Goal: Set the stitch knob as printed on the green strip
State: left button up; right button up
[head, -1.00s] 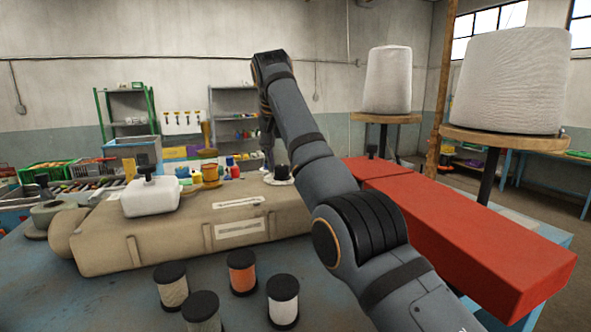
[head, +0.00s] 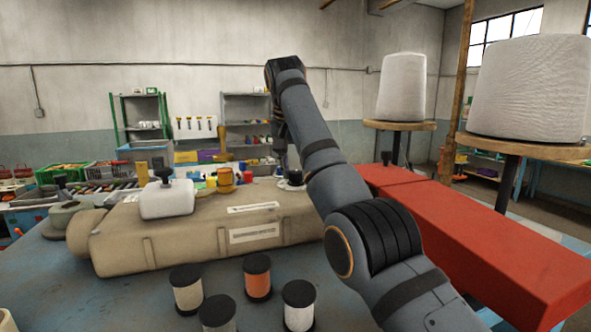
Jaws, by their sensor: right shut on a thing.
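The sewing machine (head: 200,237) is a long beige body lying on the blue-grey table. On its top at the far right end is a small pale dial with a dark knob (head: 293,185), which I take for the stitch knob. My right gripper (head: 288,165) points down onto it from above, shut on the knob, though its fingers are mostly hidden by my own arm. Two pale printed labels (head: 255,232) are on the machine's top and front, too small to read. I cannot make out a green strip. My left gripper is not in view.
Several thread spools with black caps, one orange (head: 257,279), stand on the table in front of the machine. A white container (head: 167,200) sits on the machine's left part. A long red block (head: 470,235) lies to the right, with big white thread cones (head: 402,88) behind.

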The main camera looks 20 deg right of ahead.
jog(key=shift+f+n+y+b, duration=0.15)
jog(key=shift+n+y+b, duration=0.35)
jog(key=shift+n, duration=0.4)
jog(key=shift+n+b, duration=0.35)
jog(key=shift+n, duration=0.55)
jog(key=shift+d+n+y, duration=0.1)
jog(key=shift+n+y, duration=0.4)
jog(key=shift+n, duration=0.4)
jog(key=n+y, duration=0.1)
jog(key=n, duration=0.1)
jog(key=shift+d+n, duration=0.1)
jog(key=shift+n, duration=0.3)
jog(key=n, duration=0.1)
jog(key=n+y+p, duration=0.1)
jog(key=n, duration=0.1)
jog(key=shift+d+r+n, duration=0.1)
jog(key=shift+r+n, duration=0.15)
jog(key=shift+n, duration=0.05)
jog(key=n+y+p, duration=0.1)
jog(key=n+p, duration=0.1)
jog(key=n, duration=0.1)
jog(key=shift+g+p, duration=0.35)
jog(key=shift+g, duration=0.05)
jog(key=shift+f+n+g+y+p, duration=0.1)
jog(key=shift+n+g+y+p, duration=0.2)
jog(key=shift+n+y+p, duration=0.5)
jog(key=shift+n+h, duration=0.3)
jog(key=shift+f, duration=0.1)
